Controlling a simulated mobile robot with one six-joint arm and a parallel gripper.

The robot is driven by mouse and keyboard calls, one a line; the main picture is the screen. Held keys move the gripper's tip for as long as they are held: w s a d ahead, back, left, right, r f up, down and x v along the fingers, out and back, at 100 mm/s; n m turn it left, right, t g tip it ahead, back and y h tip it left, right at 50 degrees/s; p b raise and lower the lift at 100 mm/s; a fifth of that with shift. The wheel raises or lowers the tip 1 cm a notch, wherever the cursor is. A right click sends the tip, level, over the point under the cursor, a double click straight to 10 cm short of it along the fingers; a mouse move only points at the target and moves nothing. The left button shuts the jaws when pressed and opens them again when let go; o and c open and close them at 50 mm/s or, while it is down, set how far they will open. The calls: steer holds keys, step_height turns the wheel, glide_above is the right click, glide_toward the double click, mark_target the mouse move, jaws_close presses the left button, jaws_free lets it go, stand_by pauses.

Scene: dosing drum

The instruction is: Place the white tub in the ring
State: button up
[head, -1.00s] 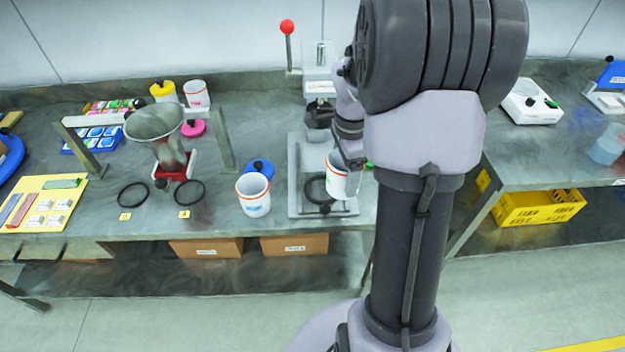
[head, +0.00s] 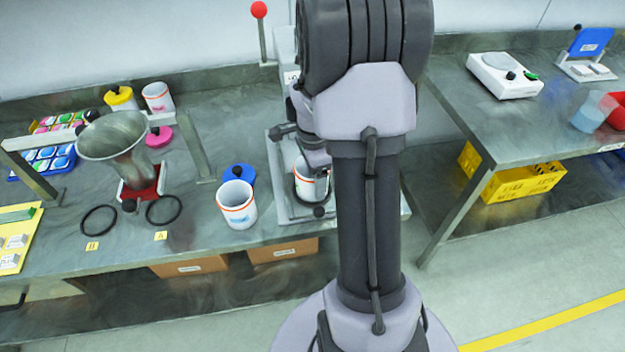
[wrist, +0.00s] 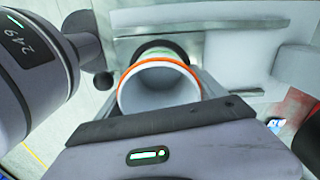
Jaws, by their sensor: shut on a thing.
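A white tub with an orange rim (head: 309,184) is upright at the lever stand, partly hidden by my arm. My gripper (head: 322,166) is shut on it. In the wrist view the tub (wrist: 158,88) is empty, its open mouth just beyond my dark jaw edge. A black ring (head: 298,197) on the stand's base plate shows at the tub's lower left; I cannot tell if the tub rests inside it or hangs just above. Two more black rings, one by tag B (head: 98,220) and one by tag A (head: 163,209), lie empty on the bench.
Another white tub (head: 237,208) stands left of the stand, with a blue lid (head: 239,174) behind it. A metal funnel (head: 112,135) on a red-based holder is farther left. A red-knobbed lever (head: 260,28) rises behind. A scale (head: 504,76) sits on the right bench.

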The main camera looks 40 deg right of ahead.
steer(key=o, duration=1.4)
steer(key=shift+o, duration=0.2)
steer(key=shift+r, duration=0.1)
